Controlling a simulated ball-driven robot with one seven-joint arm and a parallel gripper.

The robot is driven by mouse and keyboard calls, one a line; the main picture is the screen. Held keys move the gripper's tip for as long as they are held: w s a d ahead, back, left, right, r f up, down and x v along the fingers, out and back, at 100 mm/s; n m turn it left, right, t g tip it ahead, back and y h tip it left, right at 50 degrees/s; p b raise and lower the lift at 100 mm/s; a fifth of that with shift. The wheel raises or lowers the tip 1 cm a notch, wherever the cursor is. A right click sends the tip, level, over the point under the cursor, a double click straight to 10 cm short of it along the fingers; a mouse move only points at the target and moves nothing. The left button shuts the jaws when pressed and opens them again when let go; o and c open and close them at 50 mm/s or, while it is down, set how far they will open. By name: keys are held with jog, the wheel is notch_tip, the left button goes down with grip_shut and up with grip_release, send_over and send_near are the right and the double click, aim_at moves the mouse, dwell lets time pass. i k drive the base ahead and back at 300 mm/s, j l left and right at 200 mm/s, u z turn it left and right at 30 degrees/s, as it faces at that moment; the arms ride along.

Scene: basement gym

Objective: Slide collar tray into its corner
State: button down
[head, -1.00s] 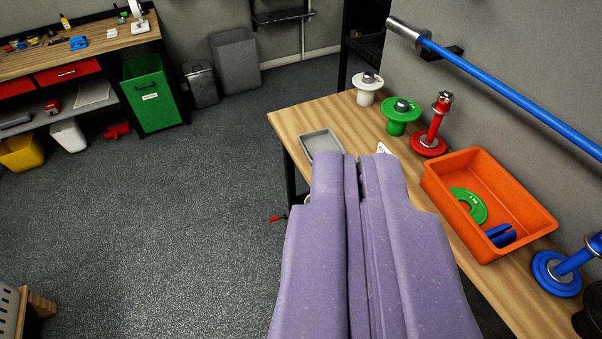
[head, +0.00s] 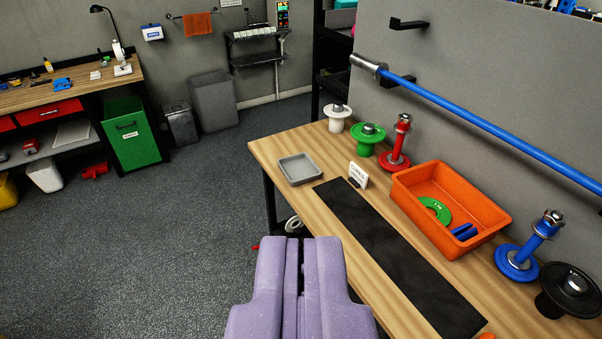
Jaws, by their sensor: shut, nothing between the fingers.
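The collar tray appears to be the small, shallow grey tray (head: 299,170) on the wooden bench. It sits near the bench's far left corner, slightly turned, and looks empty. My purple gripper (head: 299,243) is shut and empty. In the picture its fingertips show below the tray and apart from it, over the bench's left edge. How high it is above the bench I cannot tell.
A black mat (head: 398,258) runs along the bench (head: 330,218). A small white sign (head: 358,175) stands at its far end. White, green and red plate posts (head: 399,146) line the back. An orange bin (head: 480,205) holds a green plate and blue pieces.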

aim_at(298, 168)
jog(key=i+j, duration=0.15)
jog(key=i, duration=0.35)
jog(key=i+j+z, duration=0.1)
jog(key=i, duration=0.35)
jog(key=i+j, duration=0.3)
jog(key=i, duration=0.2)
jog(key=i+j+z, duration=0.1)
jog(key=i, duration=0.4)
jog(key=i+j, duration=0.6)
jog(key=i, duration=0.3)
jog(key=z, duration=0.05)
